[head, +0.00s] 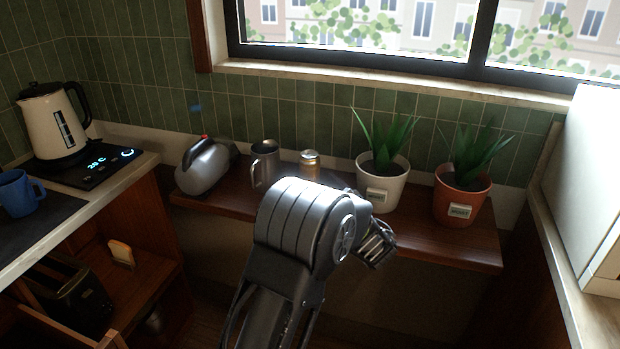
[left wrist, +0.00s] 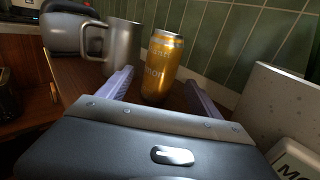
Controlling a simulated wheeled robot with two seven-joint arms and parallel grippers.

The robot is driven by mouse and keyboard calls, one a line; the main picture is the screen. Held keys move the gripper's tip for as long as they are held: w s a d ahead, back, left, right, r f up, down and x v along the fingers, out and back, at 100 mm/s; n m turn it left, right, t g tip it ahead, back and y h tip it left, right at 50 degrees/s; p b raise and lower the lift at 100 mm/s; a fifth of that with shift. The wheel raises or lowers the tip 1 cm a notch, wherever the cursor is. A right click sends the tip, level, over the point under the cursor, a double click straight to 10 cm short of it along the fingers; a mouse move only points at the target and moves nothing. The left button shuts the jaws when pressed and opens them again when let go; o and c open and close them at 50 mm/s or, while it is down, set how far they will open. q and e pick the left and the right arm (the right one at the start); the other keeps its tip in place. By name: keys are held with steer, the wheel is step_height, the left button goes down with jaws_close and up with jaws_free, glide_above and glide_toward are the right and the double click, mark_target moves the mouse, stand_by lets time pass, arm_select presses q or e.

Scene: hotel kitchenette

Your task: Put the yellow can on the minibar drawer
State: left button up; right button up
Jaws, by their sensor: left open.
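The yellow can (head: 309,165) stands upright on the dark wooden shelf (head: 235,200), between the metal mug and the white plant pot; my arm hides its lower part in the head view. In the left wrist view the can (left wrist: 162,68) is straight ahead. My left gripper (left wrist: 160,92) is open, with one finger showing to each side of the can and a gap on both sides; I cannot tell whether the can is within the fingers' reach. My right gripper is not in view. I cannot clearly make out the minibar drawer.
A toaster (head: 75,300) sits in the low cabinet at left, under the counter.

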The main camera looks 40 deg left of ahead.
mark_target(305, 171)
arm_select(q)
steer(key=shift+x, duration=1.3)
steer(key=shift+x, duration=2.65)
jaws_close()
